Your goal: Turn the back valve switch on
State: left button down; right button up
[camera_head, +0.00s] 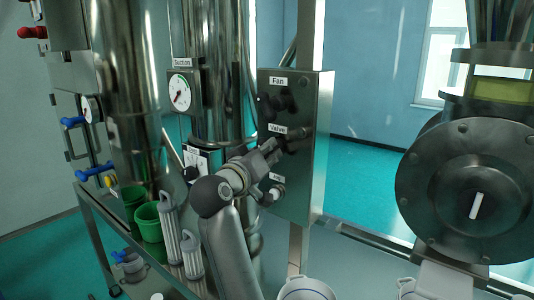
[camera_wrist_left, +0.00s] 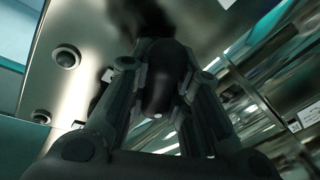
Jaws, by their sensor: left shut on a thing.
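The metal control box (camera_head: 315,110) stands in the middle of the head view, with labels "Fan" (camera_head: 278,82) and "Valve" (camera_head: 277,128) on its front. My left gripper (camera_head: 287,143) is at the switch just below the "Valve" label and mostly hides it. In the left wrist view, the fingers of my left gripper (camera_wrist_left: 158,78) are shut on a black knob, the valve switch (camera_wrist_left: 158,95). Its small white mark shows near the lower end. My right gripper is not in view.
A pressure gauge (camera_head: 180,92) is at the left. A large round flanged machine (camera_head: 440,190) stands at the right. Green cups (camera_head: 148,222) stand lower left.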

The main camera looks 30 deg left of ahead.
pick_arm(q)
jog(key=shift+f, duration=0.1)
jog(key=m+t+b, duration=0.1)
jog(key=m+b, duration=0.2)
jog(key=m, duration=0.2)
jog(key=shift+f, duration=0.1)
jog(key=m+t+b, duration=0.1)
jog(key=m, duration=0.2)
jog(key=shift+m+h, duration=0.4)
jog(key=shift+m+h+b, duration=0.5)
jog(key=shift+m+b, duration=0.15)
jog(key=shift+m, duration=1.25)
jog(key=shift+r+m, duration=0.2)
jog(key=shift+m, duration=0.1)
jog(key=c, duration=1.3)
grip_release()
jog(key=s+f, duration=0.2)
jog(key=s, duration=0.9)
jog(key=shift+s+d+f, duration=0.2)
jog(key=shift+s, duration=0.2)
